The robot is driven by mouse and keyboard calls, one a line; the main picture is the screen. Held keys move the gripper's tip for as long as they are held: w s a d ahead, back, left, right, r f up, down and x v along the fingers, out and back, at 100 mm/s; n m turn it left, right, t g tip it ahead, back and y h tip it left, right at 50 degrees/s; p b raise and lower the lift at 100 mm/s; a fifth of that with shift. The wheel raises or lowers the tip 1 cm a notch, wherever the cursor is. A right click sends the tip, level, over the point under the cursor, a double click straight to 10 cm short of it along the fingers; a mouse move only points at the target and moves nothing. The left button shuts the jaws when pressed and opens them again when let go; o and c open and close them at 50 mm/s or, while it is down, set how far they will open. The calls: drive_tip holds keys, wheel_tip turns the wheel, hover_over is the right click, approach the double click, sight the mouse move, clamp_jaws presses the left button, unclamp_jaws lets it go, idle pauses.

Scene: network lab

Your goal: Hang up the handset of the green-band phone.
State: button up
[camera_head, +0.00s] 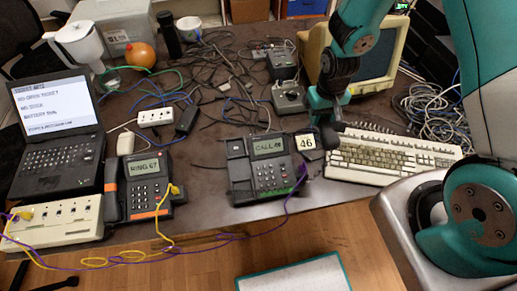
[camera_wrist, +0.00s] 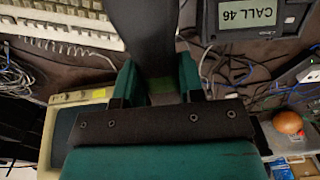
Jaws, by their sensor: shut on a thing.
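My gripper (camera_head: 326,108) is shut on a dark handset (camera_head: 330,137) and holds it up off the desk, right of the middle phone and by the keyboard's left end. In the wrist view the handset (camera_wrist: 145,38) runs up between the two teal fingers (camera_wrist: 158,84), with a dim green patch between them. The middle phone (camera_head: 265,172) shows CALL 46 and has a bare cradle (camera_head: 238,172) on its left side. Part of this phone (camera_wrist: 260,17) shows at the top right of the wrist view. The handset's far end is cut off there.
A phone with an orange-band handset (camera_head: 141,187) stands to the left, showing RING 67. A card marked 46 (camera_head: 305,142) stands beside the middle phone. A keyboard (camera_head: 390,155), an old monitor (camera_head: 375,70) and loose cables crowd the right and back. A purple cable crosses the front edge.

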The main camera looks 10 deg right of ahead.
drive_tip(key=shift+t, duration=0.5)
drive_tip(key=a+f+b, duration=0.2)
drive_tip(key=a, duration=0.1)
drive_tip(key=a+f+b, duration=0.1)
drive_tip(key=a+b, duration=0.2)
drive_tip(key=a, duration=0.1)
drive_tip(key=a+f+b, duration=0.2)
drive_tip(key=a+b, duration=0.1)
drive_tip(key=a, duration=0.1)
drive_tip(key=shift+w+a+f, duration=0.25)
drive_tip(key=shift+w+f, duration=0.1)
drive_tip(key=t+b, duration=0.1)
drive_tip(key=b, duration=0.6)
approach(240, 170)
drive_tip(key=shift+w+f+b, duration=0.2)
drive_tip(key=shift+f+b, duration=0.35)
drive_tip(key=shift+f, duration=0.15)
drive_tip(key=shift+w+f+b, duration=0.2)
drive_tip(key=shift+f+b, duration=0.35)
drive_tip(key=shift+f, duration=0.1)
drive_tip(key=shift+w+f+b, duration=0.2)
drive_tip(key=shift+f+b, duration=0.35)
drive_tip(key=shift+f, duration=0.15)
drive_tip(key=shift+s+a, duration=0.1)
drive_tip(key=shift+s, duration=0.05)
drive_tip(key=shift+f+b, duration=0.55)
drive_tip(key=shift+f, duration=0.35)
drive_tip(key=o, duration=1.2)
drive_tip(key=shift+c, duration=0.2)
